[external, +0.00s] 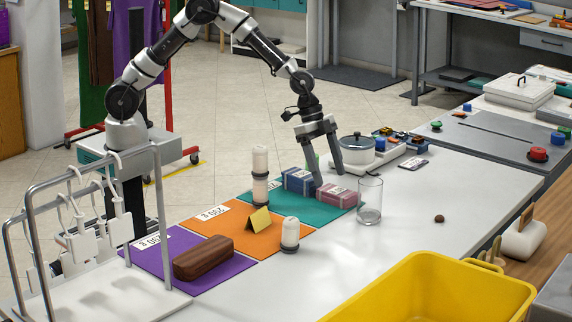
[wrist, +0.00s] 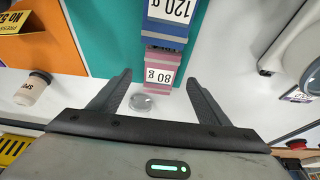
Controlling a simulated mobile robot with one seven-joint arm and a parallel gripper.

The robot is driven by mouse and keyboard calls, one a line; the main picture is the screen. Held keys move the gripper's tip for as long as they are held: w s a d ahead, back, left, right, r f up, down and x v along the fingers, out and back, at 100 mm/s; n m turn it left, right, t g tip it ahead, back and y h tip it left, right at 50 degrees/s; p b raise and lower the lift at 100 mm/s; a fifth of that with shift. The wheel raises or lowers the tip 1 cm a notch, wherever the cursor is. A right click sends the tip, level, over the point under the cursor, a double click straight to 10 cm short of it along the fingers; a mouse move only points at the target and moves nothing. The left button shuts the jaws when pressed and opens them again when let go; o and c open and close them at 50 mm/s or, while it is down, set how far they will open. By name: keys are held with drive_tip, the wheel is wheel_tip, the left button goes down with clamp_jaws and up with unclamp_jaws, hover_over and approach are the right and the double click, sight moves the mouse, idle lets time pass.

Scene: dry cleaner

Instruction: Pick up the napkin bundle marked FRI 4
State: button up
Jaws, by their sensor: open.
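No FRI 4 mark is readable in either view. A blue bundle (external: 298,181) and a pink bundle (external: 338,198) lie side by side on the teal mat (external: 283,209). In the wrist view the blue bundle (wrist: 170,30) has a label reading 120 g, and the pink bundle (wrist: 160,56) has one reading 80 g. My gripper (external: 328,181) is open and points down over the bundles. In the wrist view the pink bundle's labelled end lies between my fingertips (wrist: 159,78). Nothing is visibly held. One finger hides part of the bundles in the external view.
A clear glass (external: 370,200) stands right of the pink bundle. Pale canisters (external: 260,172) and a yellow tent card (external: 259,220) stand leftward. A brown case (external: 203,258) and yellow tub (external: 430,290) are nearer the camera.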

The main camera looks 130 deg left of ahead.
sight(337, 190)
drive_tip(key=shift+w+x, duration=0.2)
drive_tip(key=shift+x, duration=1.15)
drive_tip(key=shift+w+x, duration=0.2)
drive_tip(key=shift+x, duration=1.1)
drive_tip(key=shift+r, duration=0.2)
drive_tip(key=c, duration=1.3)
